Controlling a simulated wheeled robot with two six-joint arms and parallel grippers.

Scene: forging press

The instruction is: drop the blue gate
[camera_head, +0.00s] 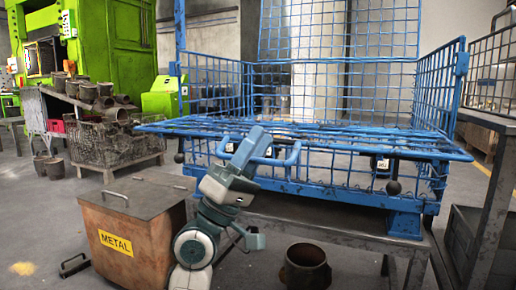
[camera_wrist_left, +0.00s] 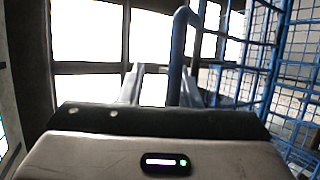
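The blue gate (camera_head: 330,136) is a mesh panel lying nearly flat across the front of the blue wire cage (camera_head: 300,185). A blue bent-bar handle (camera_head: 291,160) sticks out at the front, left of the middle. My left gripper (camera_head: 256,148) is raised at this handle, over the cage's front left part. In the left wrist view, my left gripper's two fingers (camera_wrist_left: 160,88) are apart, with the blue handle bar (camera_wrist_left: 176,50) between them, close to the right finger. I cannot tell whether they touch. My right gripper is not in view.
A rusty metal bin (camera_head: 140,225) with a grey lid stands front left. A rusty ring (camera_head: 305,268) sits below the cage. A green machine (camera_head: 110,40) and a wire basket of parts (camera_head: 100,145) stand back left. A dark rack (camera_head: 490,215) is at right.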

